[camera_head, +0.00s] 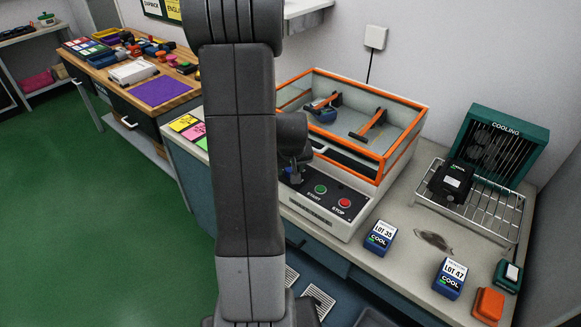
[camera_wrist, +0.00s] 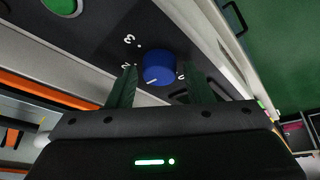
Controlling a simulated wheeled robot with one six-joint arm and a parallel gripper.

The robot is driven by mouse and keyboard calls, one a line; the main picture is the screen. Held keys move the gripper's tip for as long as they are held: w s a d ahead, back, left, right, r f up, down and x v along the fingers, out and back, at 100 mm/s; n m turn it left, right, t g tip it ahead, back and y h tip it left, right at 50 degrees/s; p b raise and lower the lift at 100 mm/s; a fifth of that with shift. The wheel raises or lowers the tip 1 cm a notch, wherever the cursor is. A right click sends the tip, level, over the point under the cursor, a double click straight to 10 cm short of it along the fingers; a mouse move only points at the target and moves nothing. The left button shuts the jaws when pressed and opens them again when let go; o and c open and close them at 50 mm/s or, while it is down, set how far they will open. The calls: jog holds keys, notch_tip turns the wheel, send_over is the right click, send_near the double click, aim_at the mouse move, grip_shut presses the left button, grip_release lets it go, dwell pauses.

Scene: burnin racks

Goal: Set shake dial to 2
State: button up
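The shake dial (camera_wrist: 158,67) is a round blue knob on the dark control panel in the wrist view. A short white mark on it points toward the lower left of that picture. A "3" (camera_wrist: 128,40) is readable beside it. A partly covered numeral, seemingly 2, is near the left finger, and another is at the right. I cannot tell which number the mark meets. My gripper (camera_wrist: 160,72) is open, with one dark green finger on each side of the dial and gaps between. In the head view my gripper (camera_head: 293,172) is over the panel's left end, mostly hidden by my arm.
The shaker (camera_head: 392,165) has an orange-framed clear enclosure. Its green START button (camera_head: 320,189) and red STOP button (camera_head: 344,203) sit beside the dial. Blue LOT 35 (camera_head: 381,236) and LOT 47 (camera_head: 449,277) units stand to the right, before a wire cooling rack (camera_head: 490,215).

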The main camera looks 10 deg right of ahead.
jog(key=c, duration=0.7)
jog(key=shift+o, duration=0.2)
jog(key=shift+f, duration=0.1)
jog(key=m+b, duration=0.1)
jog(key=b, duration=0.1)
jog(key=m+b, duration=0.1)
jog(key=b, duration=0.1)
jog(key=shift+f+h, duration=0.25)
jog(key=shift+h, duration=0.15)
jog(key=m+b, duration=0.2)
jog(key=b, duration=0.2)
jog(key=shift+a+g+h, duration=0.1)
jog(key=shift+g+h, duration=0.2)
jog(key=shift+r+m+b, duration=0.3)
jog(key=shift+m+b, duration=0.1)
jog(key=shift+b, duration=0.1)
jog(key=o, duration=1)
jog(key=shift+c, duration=0.2)
jog(key=shift+r, duration=0.15)
